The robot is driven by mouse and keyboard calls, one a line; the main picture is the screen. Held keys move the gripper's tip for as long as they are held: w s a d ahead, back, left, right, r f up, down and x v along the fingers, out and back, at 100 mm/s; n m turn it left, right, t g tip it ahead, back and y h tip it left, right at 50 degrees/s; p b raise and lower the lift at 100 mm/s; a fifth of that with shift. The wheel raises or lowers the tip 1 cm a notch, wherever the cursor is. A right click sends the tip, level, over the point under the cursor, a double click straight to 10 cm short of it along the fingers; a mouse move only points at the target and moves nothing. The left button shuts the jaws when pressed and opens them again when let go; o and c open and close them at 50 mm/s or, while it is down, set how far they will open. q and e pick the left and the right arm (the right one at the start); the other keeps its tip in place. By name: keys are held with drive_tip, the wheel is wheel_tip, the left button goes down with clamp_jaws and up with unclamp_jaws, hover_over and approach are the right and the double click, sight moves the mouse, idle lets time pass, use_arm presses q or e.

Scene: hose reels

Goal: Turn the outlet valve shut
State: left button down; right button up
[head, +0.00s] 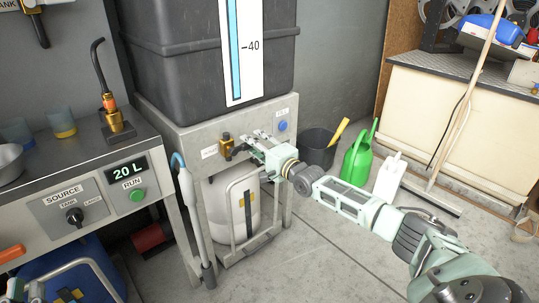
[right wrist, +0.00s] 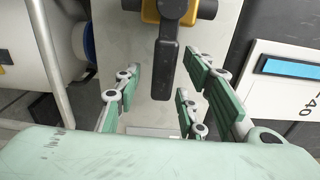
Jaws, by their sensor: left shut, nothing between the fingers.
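The outlet valve (head: 226,147) is a brass body on the front of the grey tank stand, with a short dark lever pointing right, towards my right gripper. In the right wrist view the brass valve (right wrist: 178,12) is at the top, and its black lever (right wrist: 166,72) extends down between the spread green fingers. My right gripper (head: 252,144) is open around the lever end, with gaps visible on both sides. In the wrist view the right gripper (right wrist: 168,95) holds nothing. My left gripper (head: 12,287) barely shows at the lower-left edge, shut and empty.
A black tank (head: 190,60) with a level strip stands above the valve. A white container (head: 235,205) is under it. A grey wand (head: 190,205) leans by the stand's left leg. A bench (head: 100,175) is at left. A green watering can (head: 358,160) and a black bucket (head: 315,150) are at right.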

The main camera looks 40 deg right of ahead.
drive_tip(key=s+d, duration=0.1)
drive_tip(key=s, duration=0.9)
drive_tip(key=shift+s, duration=0.4)
